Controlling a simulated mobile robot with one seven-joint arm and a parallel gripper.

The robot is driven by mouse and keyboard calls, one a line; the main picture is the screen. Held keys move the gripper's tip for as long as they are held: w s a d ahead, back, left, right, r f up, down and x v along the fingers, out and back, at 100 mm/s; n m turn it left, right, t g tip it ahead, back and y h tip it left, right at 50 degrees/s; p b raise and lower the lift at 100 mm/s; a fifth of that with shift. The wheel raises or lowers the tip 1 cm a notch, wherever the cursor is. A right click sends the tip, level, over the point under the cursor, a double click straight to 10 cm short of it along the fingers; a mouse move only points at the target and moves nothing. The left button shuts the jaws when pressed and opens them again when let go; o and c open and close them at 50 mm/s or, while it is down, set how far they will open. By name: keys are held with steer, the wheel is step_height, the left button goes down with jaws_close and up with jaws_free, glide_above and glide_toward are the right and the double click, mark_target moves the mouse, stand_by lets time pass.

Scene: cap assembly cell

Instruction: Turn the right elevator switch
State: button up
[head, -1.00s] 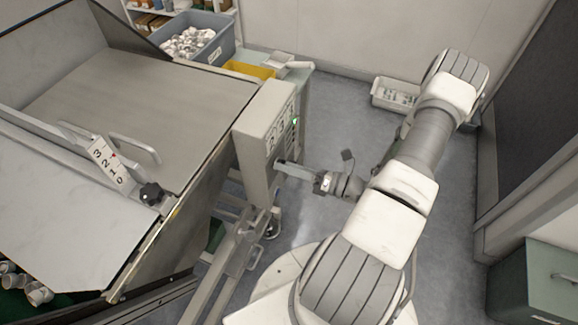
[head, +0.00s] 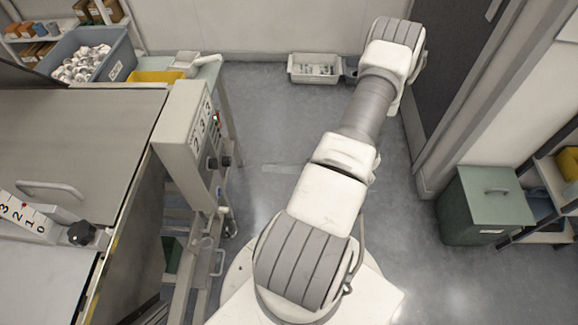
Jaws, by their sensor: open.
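The grey control box (head: 180,130) stands on a post at the left of centre. Its right-hand panel shows small displays, a small lit red and green spot, and two dark knobs near the lower edge. The right knob (head: 226,162) sits beside the left knob (head: 212,163). Their labels and turned positions are too small to read. My arm runs from the bottom centre up to the upper right, clear of the box. My gripper does not show; the arm's far end bends away out of sight. A faint pale streak lies over the floor right of the box.
A hopper with a sloped metal lid (head: 70,130) fills the left side, with a numbered scale (head: 22,215) and a black knob. A grey bin (head: 85,60) of white caps and a yellow tray (head: 157,77) are behind. A green cabinet (head: 485,205) stands right. Floor between is open.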

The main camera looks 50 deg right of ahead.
steer(key=v, duration=0.3)
steer(key=shift+s+d, duration=0.25)
steer(key=shift+s, duration=0.05)
stand_by(0.3)
